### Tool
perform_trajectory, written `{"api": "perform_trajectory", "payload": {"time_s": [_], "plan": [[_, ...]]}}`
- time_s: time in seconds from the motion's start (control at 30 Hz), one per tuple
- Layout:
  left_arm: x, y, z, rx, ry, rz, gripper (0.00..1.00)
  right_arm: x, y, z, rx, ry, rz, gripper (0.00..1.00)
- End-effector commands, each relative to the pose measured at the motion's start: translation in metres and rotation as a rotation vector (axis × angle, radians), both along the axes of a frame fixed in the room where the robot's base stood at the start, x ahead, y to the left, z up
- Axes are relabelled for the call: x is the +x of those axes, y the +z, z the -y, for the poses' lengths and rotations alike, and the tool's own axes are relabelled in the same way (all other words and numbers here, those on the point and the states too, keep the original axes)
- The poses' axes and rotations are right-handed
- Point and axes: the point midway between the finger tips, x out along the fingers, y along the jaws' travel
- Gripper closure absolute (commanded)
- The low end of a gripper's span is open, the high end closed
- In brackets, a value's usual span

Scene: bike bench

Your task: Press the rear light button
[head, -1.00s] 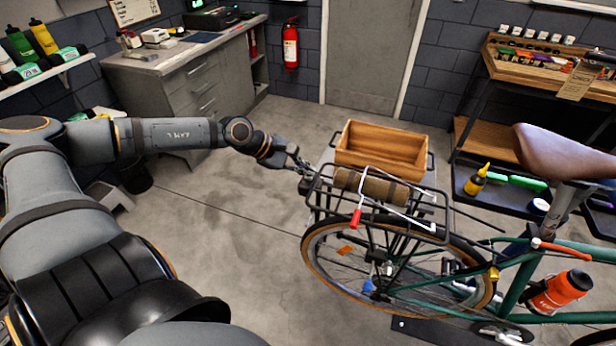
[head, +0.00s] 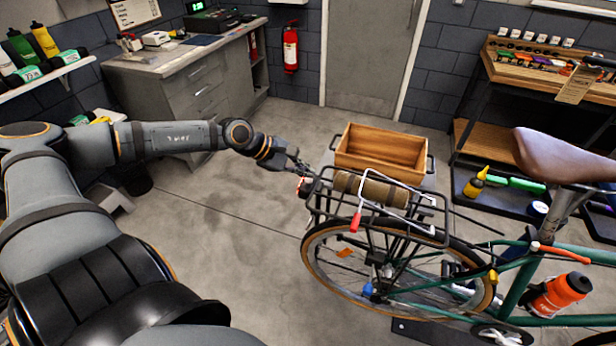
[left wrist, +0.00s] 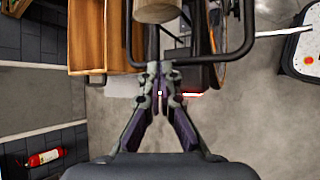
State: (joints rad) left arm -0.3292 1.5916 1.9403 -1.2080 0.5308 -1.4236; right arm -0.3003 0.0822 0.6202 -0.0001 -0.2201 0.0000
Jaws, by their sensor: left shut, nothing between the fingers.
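The green bicycle stands at the right with its rear wheel toward my left arm. Its black rear rack (head: 325,205) carries a rolled brown bundle (head: 372,187). The rear light (head: 301,184) shows as a small bright red glow at the rack's back end. A red strip of it shows in the left wrist view (left wrist: 190,95), just right of the fingers. My left gripper (head: 298,170) is shut and empty, with its fingertips (left wrist: 160,72) at the rack's rear end, beside the light. The fingers hide the button, so I cannot tell whether they touch it. My right gripper is out of view.
A wooden crate (head: 381,148) stands just behind the rack. A workbench (head: 170,70) and a shelving rack (head: 490,130) stand farther back. The floor left of the wheel is clear.

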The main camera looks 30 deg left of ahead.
Motion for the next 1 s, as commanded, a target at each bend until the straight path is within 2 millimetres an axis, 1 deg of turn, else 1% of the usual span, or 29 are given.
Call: {"api": "perform_trajectory", "payload": {"time_s": [0.17, 0.27, 0.37, 0.7, 0.8, 1.0], "plan": [[0.0, 0.0, 0.0, 0.0, 0.0, 0.0, 1.0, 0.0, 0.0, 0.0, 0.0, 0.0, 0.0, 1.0], [0.0, 0.003, 0.0, 0.0, 0.0, 0.0, 1.0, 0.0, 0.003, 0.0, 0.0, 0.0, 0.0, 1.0], [0.0, 0.012, 0.0, 0.0, 0.0, 0.0, 1.0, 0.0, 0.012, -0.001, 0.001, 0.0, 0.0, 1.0], [0.0, 0.054, 0.0, -0.001, 0.001, 0.0, 1.0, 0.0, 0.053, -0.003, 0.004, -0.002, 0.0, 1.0], [0.0, 0.062, 0.0, 0.0, 0.001, 0.001, 1.0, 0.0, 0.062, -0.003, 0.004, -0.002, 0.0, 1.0], [0.0, 0.06, 0.0, 0.001, 0.001, 0.0, 1.0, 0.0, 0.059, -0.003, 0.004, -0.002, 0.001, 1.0]]}}
